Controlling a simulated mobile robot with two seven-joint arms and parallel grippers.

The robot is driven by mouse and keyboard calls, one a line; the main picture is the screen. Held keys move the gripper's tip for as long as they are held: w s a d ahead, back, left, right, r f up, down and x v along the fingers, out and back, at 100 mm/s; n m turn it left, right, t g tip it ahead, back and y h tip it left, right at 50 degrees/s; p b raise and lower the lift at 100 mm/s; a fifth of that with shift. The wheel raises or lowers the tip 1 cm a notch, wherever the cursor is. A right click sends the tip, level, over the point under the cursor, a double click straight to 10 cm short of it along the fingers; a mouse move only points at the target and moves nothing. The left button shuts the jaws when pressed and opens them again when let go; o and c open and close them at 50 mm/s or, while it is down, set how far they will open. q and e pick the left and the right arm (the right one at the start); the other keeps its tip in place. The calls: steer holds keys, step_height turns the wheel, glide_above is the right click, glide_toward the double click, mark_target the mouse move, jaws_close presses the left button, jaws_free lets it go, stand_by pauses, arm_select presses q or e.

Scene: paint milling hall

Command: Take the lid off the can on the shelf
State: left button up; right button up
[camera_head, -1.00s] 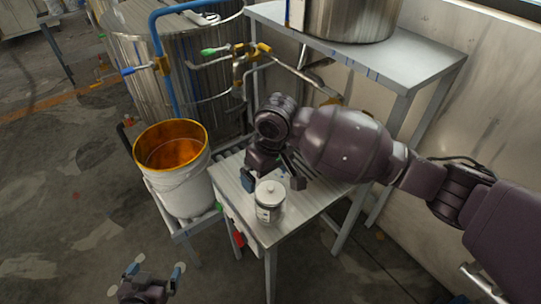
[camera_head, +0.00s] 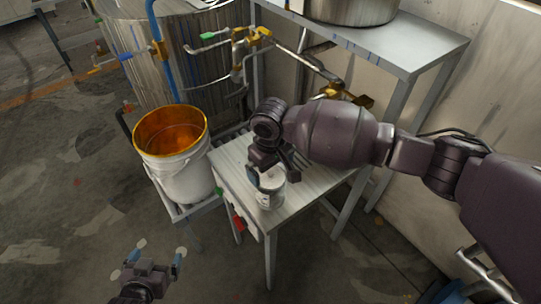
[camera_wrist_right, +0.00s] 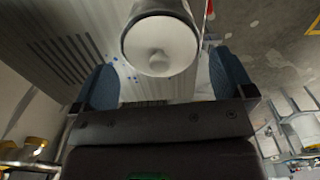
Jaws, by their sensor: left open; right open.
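The can (camera_head: 271,200) is small and pale with a dark label. It stands upright on a low grey slatted shelf (camera_head: 316,187). My right gripper (camera_head: 270,181) is open just above the can and hides part of its top in the head view. In the right wrist view the can's pale lid (camera_wrist_right: 160,38) with its round knob (camera_wrist_right: 159,63) lies between the two blue finger pads (camera_wrist_right: 165,80), a little ahead of them, with gaps on both sides. My left gripper (camera_head: 153,258) is open and empty over the floor at the bottom left.
A white bucket (camera_head: 186,178) with an orange inside stands left of the shelf. Behind it are a large steel tank (camera_head: 135,65) and pipes with valves (camera_head: 250,40). A higher metal table (camera_head: 425,50) bears a steel vessel (camera_head: 350,8).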

steer(key=shift+f, duration=0.95)
steer(key=shift+c, duration=0.5)
steer(key=c, duration=0.5)
steer(key=o, duration=0.6)
